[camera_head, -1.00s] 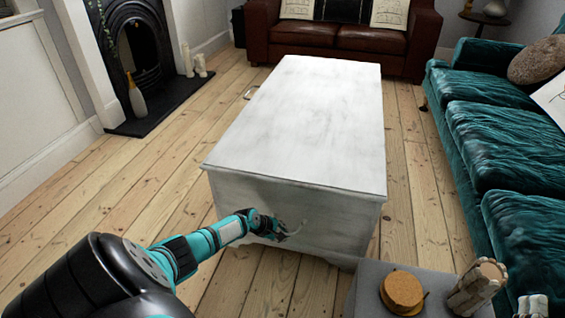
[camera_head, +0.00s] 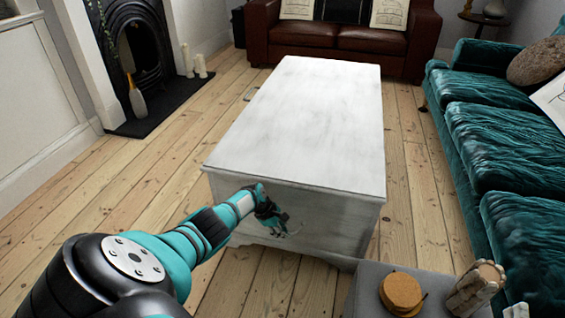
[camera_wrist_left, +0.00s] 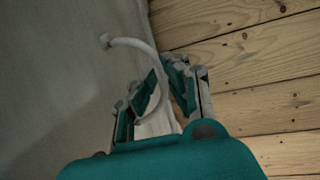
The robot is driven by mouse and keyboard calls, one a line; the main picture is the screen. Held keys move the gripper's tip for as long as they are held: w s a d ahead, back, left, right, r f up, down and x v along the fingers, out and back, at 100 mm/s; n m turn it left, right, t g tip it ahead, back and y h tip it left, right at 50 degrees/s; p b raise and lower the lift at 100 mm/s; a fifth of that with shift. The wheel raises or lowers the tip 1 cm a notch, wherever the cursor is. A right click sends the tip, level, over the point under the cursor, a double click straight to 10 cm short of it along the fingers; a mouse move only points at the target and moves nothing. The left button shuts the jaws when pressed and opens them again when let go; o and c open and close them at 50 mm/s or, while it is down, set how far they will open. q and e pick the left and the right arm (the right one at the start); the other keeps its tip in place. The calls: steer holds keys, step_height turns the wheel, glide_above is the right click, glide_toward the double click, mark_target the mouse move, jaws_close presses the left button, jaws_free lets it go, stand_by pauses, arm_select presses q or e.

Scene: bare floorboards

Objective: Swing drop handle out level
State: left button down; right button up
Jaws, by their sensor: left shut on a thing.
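A white wooden chest (camera_head: 300,110) stands on the floorboards, its near end facing me. The pale drop handle (camera_wrist_left: 138,44) is a curved bar on that end. In the left wrist view one end of it meets the chest, and the bar runs in between my fingers. My left gripper (camera_head: 278,224) is at the near end of the chest, shut on the handle. Its fingers (camera_wrist_left: 170,95) also show in the left wrist view and hide part of the bar. The handle's exact tilt is hard to judge. My right gripper is not in view.
A grey stand (camera_head: 368,283) with a round tan object (camera_head: 402,291) and a pale wooden piece (camera_head: 475,288) is at the front right. A teal sofa (camera_head: 495,130) lines the right. Bare floor (camera_head: 150,185) is free left of the chest.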

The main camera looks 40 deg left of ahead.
arm_select(q)
steer(key=c, duration=1.4)
jaws_free()
steer(key=v, duration=1.2)
